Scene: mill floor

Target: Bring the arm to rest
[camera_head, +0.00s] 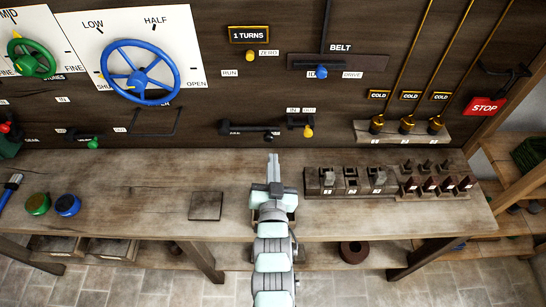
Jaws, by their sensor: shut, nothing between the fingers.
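My gripper (273,172) is at the end of my arm, which reaches up from the bottom middle of the view. Its fingers are shut with nothing between them. It is over the wooden bench (130,170), pointing toward the back panel. It appears apart from the objects around it. How high it is above the bench top I cannot tell.
A dark square plate (205,206) lies left of my gripper. A dark block rack (350,182) stands close on its right. Green (37,204) and blue (67,205) round pieces sit far left. The panel (215,45) carries a blue wheel (140,72) and levers.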

